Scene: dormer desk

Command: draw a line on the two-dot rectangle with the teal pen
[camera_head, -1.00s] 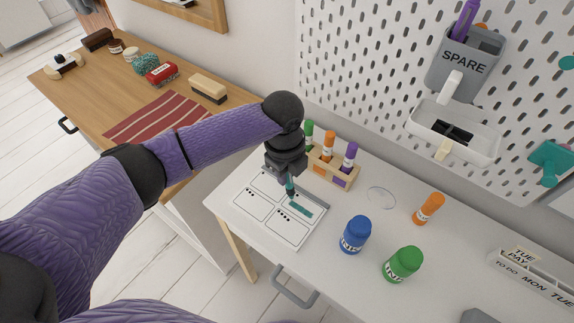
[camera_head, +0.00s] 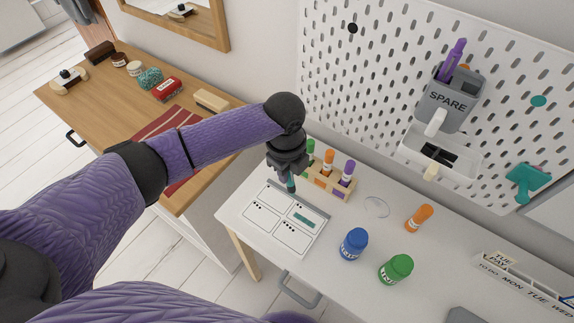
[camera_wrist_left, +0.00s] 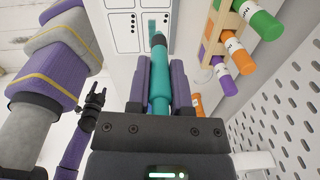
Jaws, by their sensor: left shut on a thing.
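My left gripper (camera_head: 288,172) is shut on the teal pen (camera_wrist_left: 159,88), seen between its fingers in the left wrist view. The pen also shows in the head view (camera_head: 291,184), dark tip downward, over the far part of the white card (camera_head: 272,229). The tip looks lifted off the card. The card has several outlined rectangles with small black dots. A teal stroke (camera_head: 304,220) lies in the rectangle at the right; its dots are too small to count surely. A dark gripper, my right one (camera_wrist_left: 95,97), appears small and open in the left wrist view.
A wooden rack (camera_head: 325,184) with green, orange and purple pens stands close behind the card. A blue jar (camera_head: 353,244), a green jar (camera_head: 396,269) and an orange bottle (camera_head: 420,217) stand to the right. A pegboard (camera_head: 385,75) rises behind the desk.

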